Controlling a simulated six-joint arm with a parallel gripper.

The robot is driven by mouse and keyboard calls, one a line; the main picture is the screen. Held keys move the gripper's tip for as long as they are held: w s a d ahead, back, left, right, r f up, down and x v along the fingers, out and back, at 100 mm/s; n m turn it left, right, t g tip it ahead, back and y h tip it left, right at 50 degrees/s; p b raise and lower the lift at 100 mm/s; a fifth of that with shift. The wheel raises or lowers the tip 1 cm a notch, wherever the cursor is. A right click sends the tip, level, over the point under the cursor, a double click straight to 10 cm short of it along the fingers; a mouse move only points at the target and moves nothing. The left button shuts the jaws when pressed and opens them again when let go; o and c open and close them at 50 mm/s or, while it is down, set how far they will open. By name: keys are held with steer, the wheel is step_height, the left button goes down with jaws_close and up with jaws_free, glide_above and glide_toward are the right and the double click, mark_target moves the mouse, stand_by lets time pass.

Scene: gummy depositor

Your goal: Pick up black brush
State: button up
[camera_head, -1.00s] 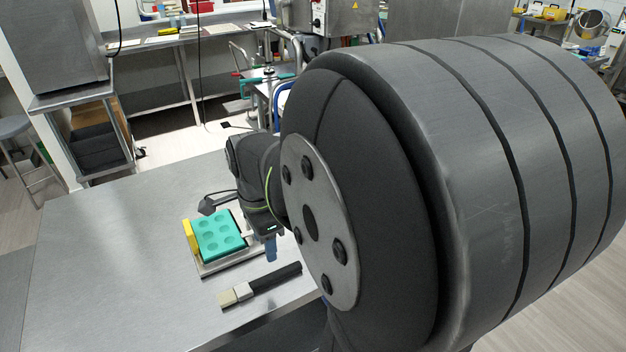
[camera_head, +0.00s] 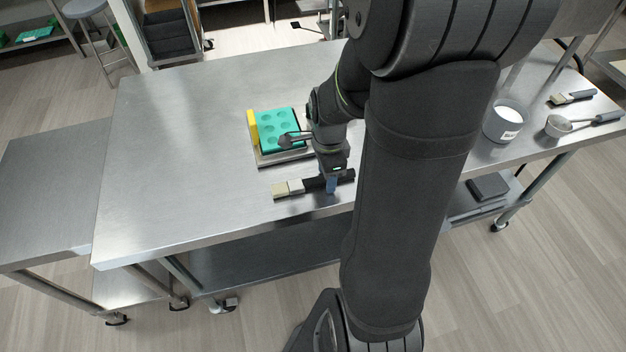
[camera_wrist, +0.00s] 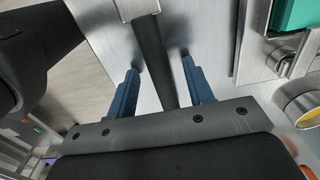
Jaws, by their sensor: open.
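The black brush (camera_head: 314,184) lies on the steel table near its front edge, its pale bristles pointing left and its black handle pointing right. My gripper (camera_head: 332,184) is over the handle in the head view and hides part of it. In the wrist view, the black handle (camera_wrist: 150,58) runs between the two blue fingers of my gripper (camera_wrist: 162,84), which are apart on either side of it. The metal ferrule (camera_wrist: 137,8) shows at the top edge. I cannot tell how far the fingertips are above the table.
Behind the brush, a teal mold (camera_head: 279,130) sits on a metal tray (camera_head: 290,157) with a yellow scraper (camera_head: 252,127) at its left. The table's left side is clear.

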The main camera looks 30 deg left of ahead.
steer(key=shift+c, duration=0.2)
jaws_close()
steer(key=shift+r, duration=0.6)
step_height(320, 180, up, 2)
steer(key=shift+r, duration=0.25)
steer(key=w+d+r, duration=0.1)
steer(key=d+r, duration=0.6)
steer(key=d, duration=0.4)
steer(key=shift+d, duration=0.3)
